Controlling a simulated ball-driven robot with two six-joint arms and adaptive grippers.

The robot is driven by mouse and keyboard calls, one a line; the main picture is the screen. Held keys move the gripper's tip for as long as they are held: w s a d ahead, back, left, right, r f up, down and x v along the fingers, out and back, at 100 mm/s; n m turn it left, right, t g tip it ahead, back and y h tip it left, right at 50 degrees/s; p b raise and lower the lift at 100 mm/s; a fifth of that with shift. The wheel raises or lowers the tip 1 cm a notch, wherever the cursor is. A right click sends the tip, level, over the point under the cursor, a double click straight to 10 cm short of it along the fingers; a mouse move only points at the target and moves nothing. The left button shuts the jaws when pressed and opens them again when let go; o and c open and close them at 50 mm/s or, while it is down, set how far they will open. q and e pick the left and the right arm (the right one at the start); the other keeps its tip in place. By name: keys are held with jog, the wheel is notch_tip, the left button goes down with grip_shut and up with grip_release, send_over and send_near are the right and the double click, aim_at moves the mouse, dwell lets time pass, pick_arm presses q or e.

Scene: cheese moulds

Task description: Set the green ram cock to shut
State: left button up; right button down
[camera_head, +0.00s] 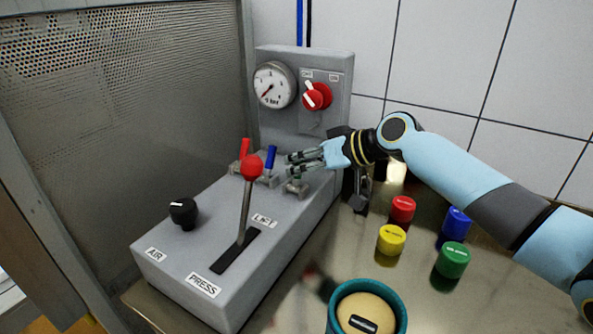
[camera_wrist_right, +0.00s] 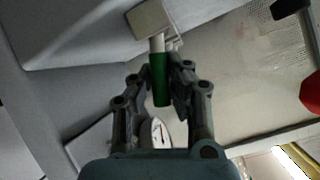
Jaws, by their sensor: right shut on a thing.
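The green ram cock's handle (camera_wrist_right: 160,80) sits between the two fingers of my right gripper (camera_wrist_right: 172,92) in the right wrist view. Its pale valve body (camera_wrist_right: 150,20) shows just beyond the fingertips. In the head view my right gripper (camera_head: 298,163) reaches in from the right over the grey press console (camera_head: 180,262) and is shut on the green handle. The metal base (camera_head: 296,187) of this cock shows under the fingers. The fingers hide the handle there, so its angle is hard to tell. My left gripper is out of view.
Red (camera_head: 245,147) and blue (camera_head: 270,158) cocks stand upright left of my gripper. A red-knobbed lever (camera_head: 251,167) rises close in front of them. A gauge (camera_head: 274,85) and red switch (camera_head: 317,96) are behind. Coloured pots and a teal mould (camera_head: 333,318) stand on the table right.

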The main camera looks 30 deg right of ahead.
jog(key=shift+w+d, duration=0.15)
jog(key=shift+d, duration=0.15)
dwell(0.4)
jog(key=c, duration=1.2)
grip_release()
jog(key=shift+d+f, duration=0.15)
jog(key=shift+c, duration=0.2)
jog(key=v, duration=1.2)
